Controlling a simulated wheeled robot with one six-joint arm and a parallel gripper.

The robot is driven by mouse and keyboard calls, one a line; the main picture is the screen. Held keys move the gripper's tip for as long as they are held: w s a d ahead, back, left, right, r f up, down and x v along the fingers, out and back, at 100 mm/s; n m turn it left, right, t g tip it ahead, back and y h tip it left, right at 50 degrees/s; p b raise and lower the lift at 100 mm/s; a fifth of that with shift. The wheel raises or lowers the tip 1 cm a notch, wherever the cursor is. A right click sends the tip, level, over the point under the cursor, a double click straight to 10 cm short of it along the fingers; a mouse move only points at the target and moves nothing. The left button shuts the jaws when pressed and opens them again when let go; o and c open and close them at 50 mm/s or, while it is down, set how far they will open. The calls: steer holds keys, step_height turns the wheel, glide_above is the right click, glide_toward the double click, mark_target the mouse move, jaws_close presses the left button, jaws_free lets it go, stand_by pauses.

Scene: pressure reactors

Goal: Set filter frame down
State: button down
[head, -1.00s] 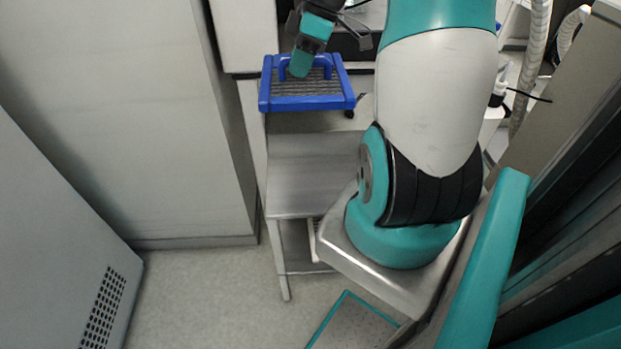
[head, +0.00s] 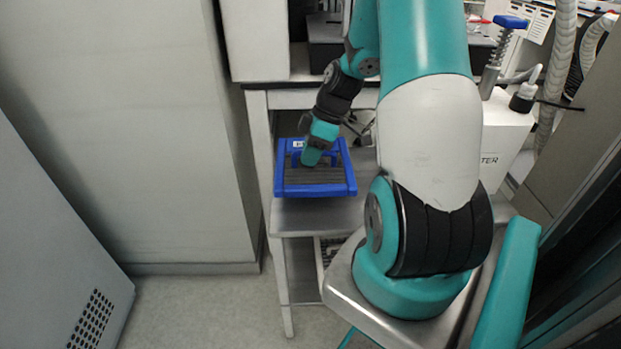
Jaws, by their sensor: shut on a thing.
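The filter frame (head: 316,191) is a blue rectangular frame with a dark grey ribbed panel and a blue handle across it. It is over the left part of the steel shelf (head: 300,218) of a metal stand. I cannot tell whether it touches the shelf or hangs just above it. My gripper (head: 312,157) reaches down from above and is shut on the frame's handle. The fingers hide part of the handle.
A grey cabinet wall (head: 130,130) stands close on the left. A white cabinet (head: 254,40) stands behind the stand. A white container (head: 505,135) with a hose stands at the right. Bare shelf shows in front of the frame.

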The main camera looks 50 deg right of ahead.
mark_target(310, 175)
step_height(310, 175, down, 6)
steer(key=shift+f+b, duration=0.1)
steer(key=shift+b, duration=0.3)
steer(key=c, duration=1.1)
jaws_free()
